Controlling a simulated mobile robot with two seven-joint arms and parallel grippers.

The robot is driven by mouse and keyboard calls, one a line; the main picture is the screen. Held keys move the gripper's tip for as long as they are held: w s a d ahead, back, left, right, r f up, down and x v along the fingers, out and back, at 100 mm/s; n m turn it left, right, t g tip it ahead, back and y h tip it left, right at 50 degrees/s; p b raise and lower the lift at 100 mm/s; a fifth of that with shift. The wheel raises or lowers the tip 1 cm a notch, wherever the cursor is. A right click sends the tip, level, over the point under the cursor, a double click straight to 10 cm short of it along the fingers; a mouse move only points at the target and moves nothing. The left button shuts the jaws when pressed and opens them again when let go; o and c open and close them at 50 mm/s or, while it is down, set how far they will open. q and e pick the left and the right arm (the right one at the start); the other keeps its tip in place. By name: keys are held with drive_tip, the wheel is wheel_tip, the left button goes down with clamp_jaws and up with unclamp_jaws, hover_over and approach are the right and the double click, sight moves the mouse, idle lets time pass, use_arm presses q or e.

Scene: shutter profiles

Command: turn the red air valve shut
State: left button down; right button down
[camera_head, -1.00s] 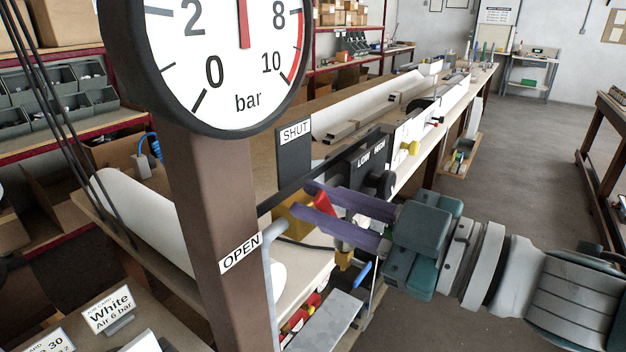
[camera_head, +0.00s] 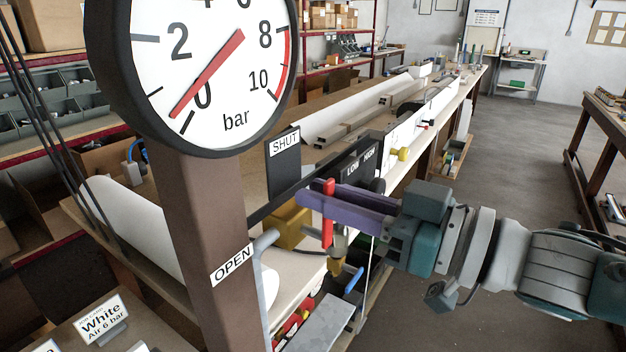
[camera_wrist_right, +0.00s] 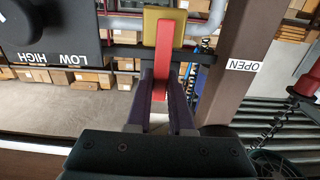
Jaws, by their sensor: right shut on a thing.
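The red valve handle (camera_head: 328,212) stands upright in the head view, on the brass valve body (camera_head: 290,226) beside the brown post. My right gripper (camera_head: 335,200) comes in from the right with its purple fingers shut on the red handle. In the right wrist view the red handle (camera_wrist_right: 161,68) runs between the fingers, in front of the yellow valve body (camera_wrist_right: 164,28). The SHUT label (camera_head: 285,143) is above the valve and the OPEN label (camera_head: 232,264) is on the post. The gauge (camera_head: 200,70) has its red needle pointing near 0. My left gripper is not in view.
The brown post (camera_head: 205,210) stands close left of the valve. A dark LOW/HIGH panel (camera_head: 358,168) with a black knob is just behind the fingers. Open floor (camera_head: 510,150) lies to the right.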

idle(0.3)
drive_tip(key=c, duration=0.8)
unclamp_jaws()
drive_tip(key=shift+d, duration=0.1)
drive_tip(key=b+v, duration=0.1)
drive_tip(key=v, duration=0.8)
drive_tip(key=shift+s+d+b, duration=0.25)
drive_tip(key=shift+d+b, duration=0.05)
drive_tip(key=shift+b, duration=0.05)
